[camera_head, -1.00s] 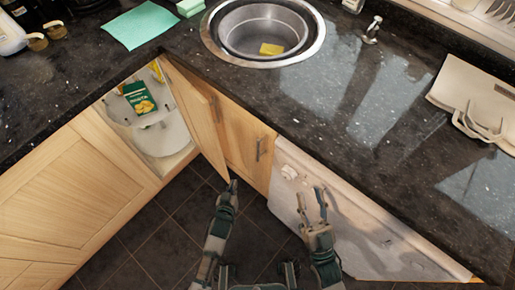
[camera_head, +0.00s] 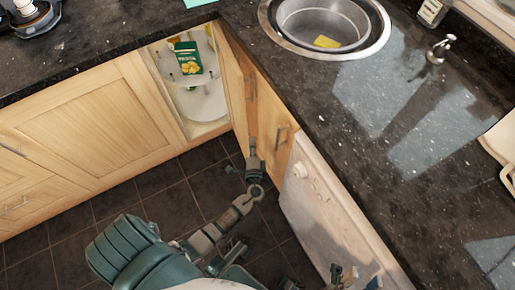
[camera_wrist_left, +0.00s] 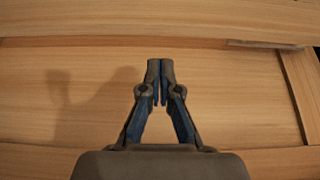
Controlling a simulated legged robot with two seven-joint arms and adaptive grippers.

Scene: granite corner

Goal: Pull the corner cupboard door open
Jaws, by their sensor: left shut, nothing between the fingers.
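The corner cupboard door (camera_head: 236,80) is light wood and stands open, swung out toward the cupboard front on its right. The cupboard opening shows white round shelves (camera_head: 203,101) and a green and yellow packet (camera_head: 187,58). My left gripper (camera_head: 252,146) is at the lower part of the door. In the left wrist view its fingertips (camera_wrist_left: 160,68) are together with nothing between them, in front of a wood panel (camera_wrist_left: 225,95). Whether they touch it is unclear. My right gripper (camera_head: 350,277) is partly cut off at the bottom edge, its finger gap unclear.
A dark granite counter (camera_head: 400,115) with a round sink (camera_head: 375,25) runs along the right. A white appliance front (camera_head: 325,205) is below it. Wooden cupboards (camera_head: 95,125) line the left. Dark floor tiles (camera_head: 170,210) are clear in front of the opening.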

